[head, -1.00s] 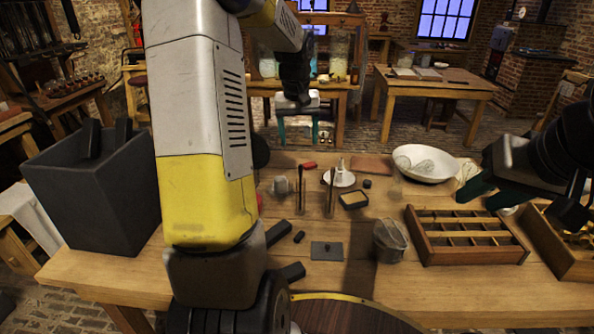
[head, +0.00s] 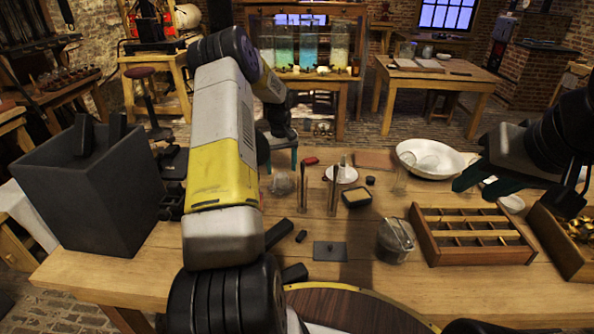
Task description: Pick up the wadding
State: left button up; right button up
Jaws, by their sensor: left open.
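My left gripper (head: 281,160) hangs over the back left of the workbench, its two teal fingers apart with nothing seen between them. A small greyish, rounded lump (head: 283,183) lies on the bench just below and in front of these fingers. It may be the wadding, but it is too small to be sure. My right gripper (head: 483,187) is at the right, above the bench behind the divided tray. Its teal fingers look apart. A pale item shows by them, and I cannot tell whether they touch it.
A white bowl (head: 428,158) stands at the back. A divided wooden tray (head: 430,253), a lidded glass jar (head: 394,241), a grey plate (head: 329,251) and upright rods (head: 333,190) stand on the bench (head: 365,275). A dark box (head: 95,205) stands at the left.

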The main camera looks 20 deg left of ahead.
aim_at(281, 175)
pick_arm(q)
jog(key=f, duration=0.6)
jog(key=shift+w+a, duration=0.2)
jog(key=c, duration=1.4)
jog(key=shift+r, duration=0.15)
notch_tip(281, 175, up, 10)
jog(key=shift+f, duration=0.1)
